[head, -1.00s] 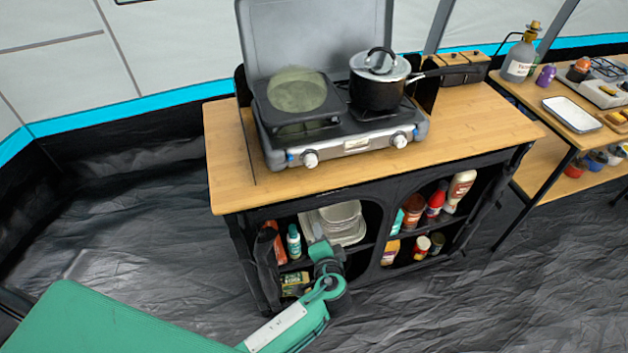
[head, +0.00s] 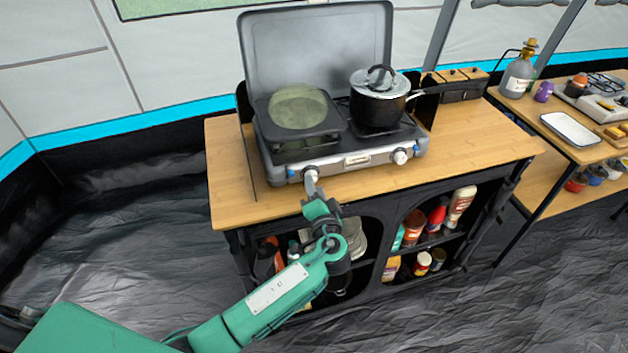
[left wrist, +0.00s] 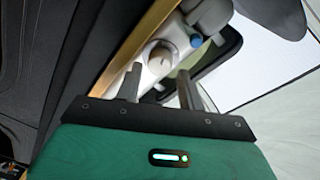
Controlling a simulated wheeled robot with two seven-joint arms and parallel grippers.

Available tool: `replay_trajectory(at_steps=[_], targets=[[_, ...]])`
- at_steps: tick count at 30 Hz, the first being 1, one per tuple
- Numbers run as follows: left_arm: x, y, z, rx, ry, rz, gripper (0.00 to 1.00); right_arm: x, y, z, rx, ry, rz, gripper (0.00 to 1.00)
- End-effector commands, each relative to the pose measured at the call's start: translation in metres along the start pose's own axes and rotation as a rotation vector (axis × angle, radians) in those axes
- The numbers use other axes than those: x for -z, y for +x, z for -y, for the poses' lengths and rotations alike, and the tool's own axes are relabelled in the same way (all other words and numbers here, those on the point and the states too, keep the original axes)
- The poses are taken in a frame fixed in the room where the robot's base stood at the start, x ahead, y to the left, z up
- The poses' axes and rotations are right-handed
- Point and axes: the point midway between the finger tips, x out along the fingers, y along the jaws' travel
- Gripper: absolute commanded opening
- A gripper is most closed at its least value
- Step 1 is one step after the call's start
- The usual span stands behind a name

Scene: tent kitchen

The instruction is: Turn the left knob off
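The camping stove (head: 355,160) stands open on the wooden counter. Its left knob (head: 309,171) is on the front panel, partly covered by my gripper. In the left wrist view the round, pale left knob (left wrist: 161,57) shows just beyond my fingertips, roughly between them. My left gripper (head: 312,184) is right in front of that knob. In the left wrist view my left gripper (left wrist: 158,77) has its two fingers apart with nothing held between them. I cannot tell whether a finger touches the knob. My right gripper is not in view.
The right knob (head: 400,156) is free. A lidded pot (head: 378,105) stands on the right burner, and a round greenish disc (head: 297,107) shows over the left one. The wooden counter (head: 470,145) is clear at right. Shelves below hold bottles and jars (head: 425,235).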

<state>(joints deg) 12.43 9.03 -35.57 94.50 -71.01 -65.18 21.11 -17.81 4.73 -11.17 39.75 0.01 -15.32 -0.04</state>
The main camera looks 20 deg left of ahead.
Motion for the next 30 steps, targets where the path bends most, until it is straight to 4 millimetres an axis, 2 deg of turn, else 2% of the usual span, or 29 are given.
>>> replay_trajectory(at_steps=[1, 6, 15, 16, 21, 30], targets=[[0.001, 0.008, 0.001, 0.001, 0.003, 0.000, 0.39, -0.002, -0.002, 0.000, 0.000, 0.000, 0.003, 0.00], [0.000, 0.020, 0.000, 0.000, 0.001, -0.001, 0.39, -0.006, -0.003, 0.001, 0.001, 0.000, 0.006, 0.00], [0.000, 0.023, -0.001, -0.001, 0.000, 0.000, 0.39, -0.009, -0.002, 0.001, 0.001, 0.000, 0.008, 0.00], [0.000, 0.023, -0.001, -0.001, 0.000, 0.000, 0.37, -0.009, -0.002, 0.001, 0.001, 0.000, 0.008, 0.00], [0.000, 0.022, -0.001, -0.001, 0.000, 0.000, 0.08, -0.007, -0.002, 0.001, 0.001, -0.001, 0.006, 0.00], [0.000, 0.022, 0.000, -0.005, 0.032, 0.002, 0.08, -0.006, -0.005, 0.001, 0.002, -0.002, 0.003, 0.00]])
